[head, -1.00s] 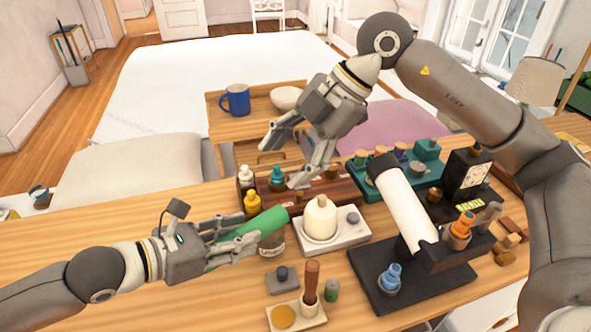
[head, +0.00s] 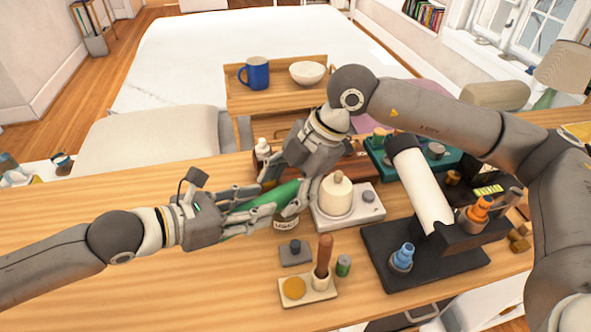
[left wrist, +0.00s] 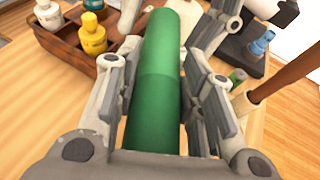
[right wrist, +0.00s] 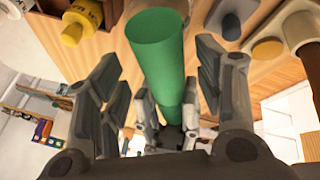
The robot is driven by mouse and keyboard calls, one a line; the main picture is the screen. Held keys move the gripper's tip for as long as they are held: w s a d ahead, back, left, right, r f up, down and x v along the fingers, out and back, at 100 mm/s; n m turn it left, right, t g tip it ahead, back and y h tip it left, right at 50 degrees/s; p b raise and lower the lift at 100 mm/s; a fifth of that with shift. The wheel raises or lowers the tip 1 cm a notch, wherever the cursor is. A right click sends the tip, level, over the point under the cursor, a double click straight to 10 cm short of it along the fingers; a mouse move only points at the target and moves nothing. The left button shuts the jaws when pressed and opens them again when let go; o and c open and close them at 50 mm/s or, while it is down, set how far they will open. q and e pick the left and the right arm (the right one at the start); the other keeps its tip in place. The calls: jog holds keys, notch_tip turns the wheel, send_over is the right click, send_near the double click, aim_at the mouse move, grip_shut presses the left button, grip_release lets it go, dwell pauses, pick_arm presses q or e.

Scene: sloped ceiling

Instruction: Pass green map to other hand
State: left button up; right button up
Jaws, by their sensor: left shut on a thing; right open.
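The green map (head: 262,203) is a rolled green tube. My left gripper (head: 235,207) is shut on one end of it and holds it above the table, pointing right. In the left wrist view the map (left wrist: 160,80) runs out between the left fingers (left wrist: 160,115). My right gripper (head: 288,195) is open, with its fingers close around the map's free end. In the right wrist view the map (right wrist: 160,55) lies between the spread right fingers (right wrist: 160,85), with a gap on either side. The left gripper shows behind it.
A white pot on a pale base (head: 337,197) stands just right of the right fingers. A wooden rack with bottles (left wrist: 65,35) stands behind. A black stand with a white roll (head: 425,195) is at right. A small tray with a wooden-handled tool (head: 308,291) sits in front. The table's left part is clear.

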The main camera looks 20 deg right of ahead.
aim_at(247, 209)
jog(key=shift+a+f, duration=0.25)
jog(key=shift+f, duration=0.25)
jog(key=c, duration=0.9)
pick_arm(q)
jog(key=o, duration=1)
pick_arm(e)
jog(key=shift+c, duration=1)
pick_arm(q)
jog(key=shift+o, duration=0.2)
jog(key=v, duration=0.6)
jog(key=shift+a+r, duration=0.15)
jog(key=shift+s+a+r, duration=0.1)
jog(key=shift+s+a, duration=0.1)
jog(key=shift+v, duration=2.5)
